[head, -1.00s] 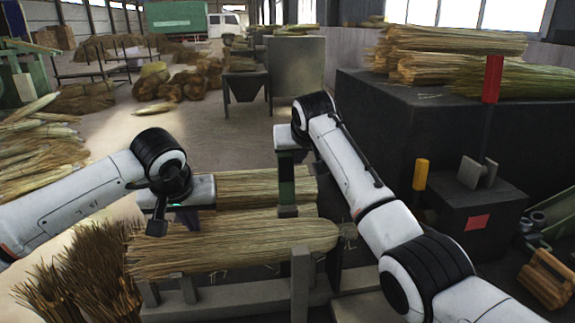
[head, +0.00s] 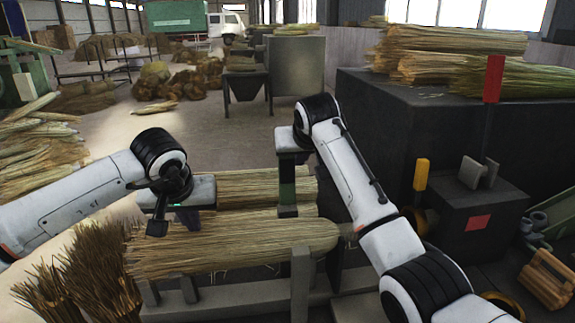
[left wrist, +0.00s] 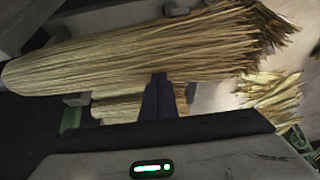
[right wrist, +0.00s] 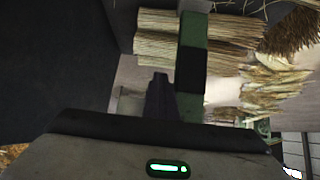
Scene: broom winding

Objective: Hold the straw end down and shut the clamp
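A long straw bundle (head: 235,246) lies across a grey stand, its loose ends to the left and its rounded end to the right. A second straw bundle (head: 245,186) lies behind it. A green upright bar with a black band (head: 287,188), which looks like the clamp part, stands across the bundles. My left gripper (left wrist: 160,95) points down over the straw near its left part, fingers together with nothing seen between them; I cannot tell whether it touches. My right gripper (right wrist: 158,95) is beside the green bar, fingers together and apparently empty; contact is unclear.
A dark machine block (head: 405,140) with straw stacked on top stands at the right, with a red post (head: 493,78) and a yellow handle (head: 421,174). Dark upright straw (head: 95,265) stands at the lower left. Open floor (head: 225,130) lies behind.

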